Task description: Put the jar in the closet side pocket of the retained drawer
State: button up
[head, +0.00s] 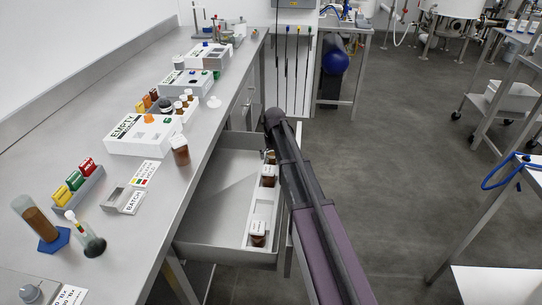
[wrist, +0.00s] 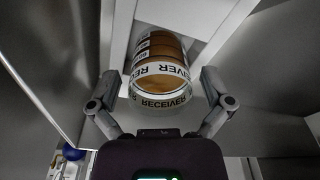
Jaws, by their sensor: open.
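A gap shows beside the fingertips; whether either touches the glass I cannot tell. The jar appears to be within a pale, narrow channel. In the head view the drawer (head: 215,197) stands open below the bench. Its white side pocket (head: 263,204) runs along the right side and holds brown jars at the near end (head: 258,234) and farther back (head: 268,176). My arm hides part of the pocket and my gripper there.
Another brown jar (head: 180,151) stands near the edge of the bench (head: 150,210). An EMPTY box (head: 145,135), a BATCH tray (head: 124,200) and a tilted tube (head: 35,218) are also on it. The drawer's wide left compartment is clear. Open floor lies to the right.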

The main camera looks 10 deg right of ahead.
notch_tip(320, 180, up, 12)
jog(key=s+p, duration=0.1)
jog(key=p, duration=1.1)
jog(key=shift+s, duration=0.2)
